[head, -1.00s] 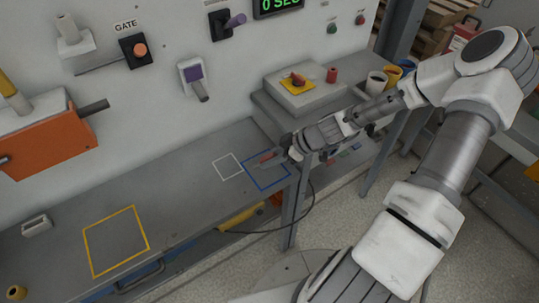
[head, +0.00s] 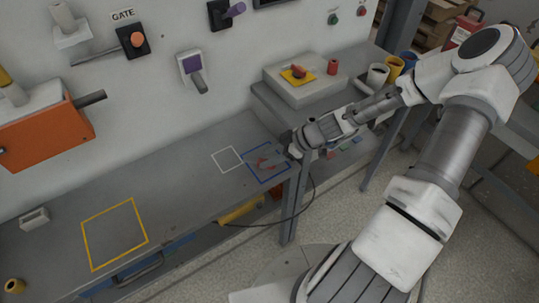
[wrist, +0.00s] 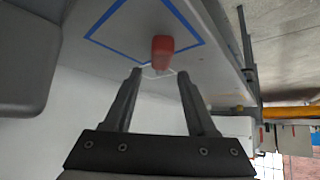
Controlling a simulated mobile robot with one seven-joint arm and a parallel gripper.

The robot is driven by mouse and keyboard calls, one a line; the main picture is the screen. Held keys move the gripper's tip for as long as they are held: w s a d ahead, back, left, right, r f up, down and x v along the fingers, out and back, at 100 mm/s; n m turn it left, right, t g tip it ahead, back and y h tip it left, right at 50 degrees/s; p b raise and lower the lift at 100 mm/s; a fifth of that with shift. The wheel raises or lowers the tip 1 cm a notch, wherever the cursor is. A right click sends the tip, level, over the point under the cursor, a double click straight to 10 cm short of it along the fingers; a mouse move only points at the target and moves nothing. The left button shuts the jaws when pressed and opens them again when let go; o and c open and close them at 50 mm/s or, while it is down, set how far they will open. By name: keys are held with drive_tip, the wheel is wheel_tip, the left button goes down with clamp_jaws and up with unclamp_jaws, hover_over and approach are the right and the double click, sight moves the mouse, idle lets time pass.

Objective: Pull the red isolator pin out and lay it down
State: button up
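A red piece, apparently the isolator pin (head: 262,162), lies on the bench inside the blue outlined square (head: 283,177). In the head view my gripper (head: 284,155) is low over the bench at the right side of the blue square. The pin's far details are too small to tell.
A white outlined square (head: 214,160) adjoins the blue one, and a yellow outlined square (head: 84,240) is at the left. A grey box (head: 310,92) with a red knob on a yellow plate stands behind. Cups (head: 378,74) stand right. The middle bench is clear.

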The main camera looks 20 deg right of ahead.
drive_tip(key=shift+o, duration=0.4)
drive_tip(key=shift+d+r, duration=0.2)
drive_tip(key=p+v, duration=0.1)
drive_tip(key=v, duration=1.6)
drive_tip(key=shift+p, duration=0.4)
drive_tip(key=shift+s+a+f, duration=0.1)
drive_tip(key=shift+f, duration=0.05)
